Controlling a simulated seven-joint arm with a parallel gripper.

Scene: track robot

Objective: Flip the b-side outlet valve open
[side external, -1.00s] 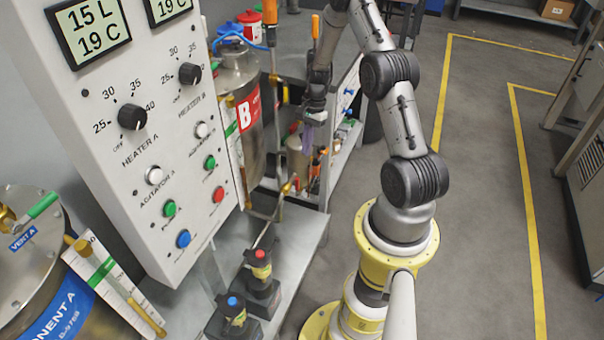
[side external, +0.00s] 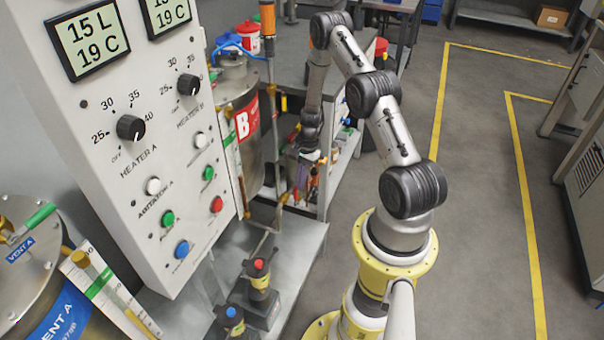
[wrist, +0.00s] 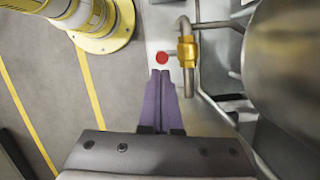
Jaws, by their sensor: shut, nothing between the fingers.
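The b-side outlet valve shows in the wrist view as a brass body (wrist: 187,50) on a bent pipe beside the B tank (wrist: 290,55). In the side view, a small brass valve (side external: 283,198) sits on the pipe low beside the B tank (side external: 245,130). My gripper (wrist: 160,72) has purple fingers, shut and empty. In the wrist view its tips lie below and left of the brass body, with no visible contact. In the side view my gripper (side external: 303,156) hangs right of the tank, above the valve's height in the picture.
A red-capped pump (side external: 260,265) and a blue-capped pump (side external: 232,313) stand on the bench. The control panel (side external: 130,185) rises at left. A cart (side external: 345,150) with several items stands behind my gripper.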

